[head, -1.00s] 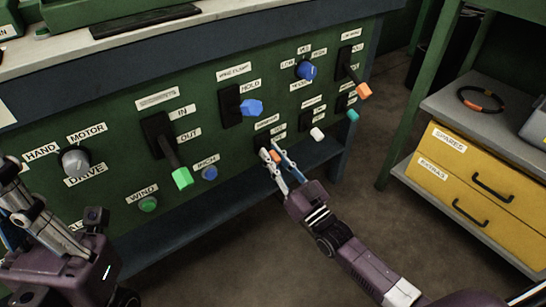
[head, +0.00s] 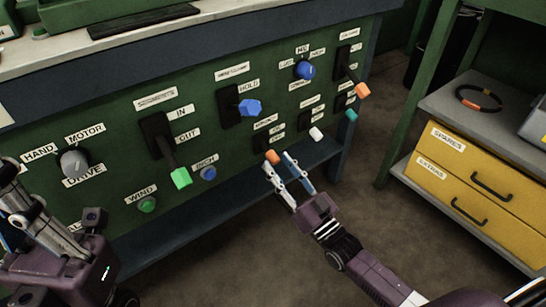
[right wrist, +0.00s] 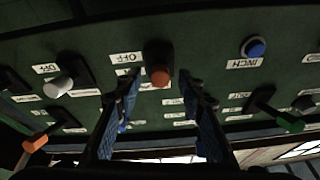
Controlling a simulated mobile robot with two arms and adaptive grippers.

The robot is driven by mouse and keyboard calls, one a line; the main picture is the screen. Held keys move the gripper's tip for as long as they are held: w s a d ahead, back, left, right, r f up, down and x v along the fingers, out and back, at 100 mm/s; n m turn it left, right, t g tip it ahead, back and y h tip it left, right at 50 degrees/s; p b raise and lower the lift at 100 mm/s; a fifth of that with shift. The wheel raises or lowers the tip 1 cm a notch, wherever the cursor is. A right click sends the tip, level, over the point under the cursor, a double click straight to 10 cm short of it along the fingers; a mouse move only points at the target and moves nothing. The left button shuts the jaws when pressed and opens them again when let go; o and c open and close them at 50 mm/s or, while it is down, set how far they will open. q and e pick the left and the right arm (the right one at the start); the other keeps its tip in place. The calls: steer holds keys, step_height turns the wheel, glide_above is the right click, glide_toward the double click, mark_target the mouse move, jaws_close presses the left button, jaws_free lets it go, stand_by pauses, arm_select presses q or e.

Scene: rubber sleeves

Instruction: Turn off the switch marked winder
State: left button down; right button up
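A small toggle switch with an orange tip (head: 272,157) sits low on the green panel, on a dark base. The small label above it (head: 265,122) is too blurred to read in the head view. In the right wrist view, which is upside down, the orange tip (right wrist: 160,77) shows between my fingers, with an OFF label (right wrist: 126,57) beside its base. My right gripper (head: 278,161) is open, with its fingertips just in front of the switch; nothing is gripped. My left gripper (head: 12,172) is at the left edge, partly cut off.
Nearby are a white-tipped switch (head: 316,134), a blue INCH button (head: 208,173), a green-handled lever (head: 181,178), a blue HOLD handle (head: 249,107) and an orange-handled lever (head: 362,90). A yellow drawer unit (head: 450,165) stands at right. The floor before the panel is clear.

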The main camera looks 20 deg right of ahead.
steer(key=v, duration=0.8)
steer(key=shift+s, duration=0.1)
stand_by(0.5)
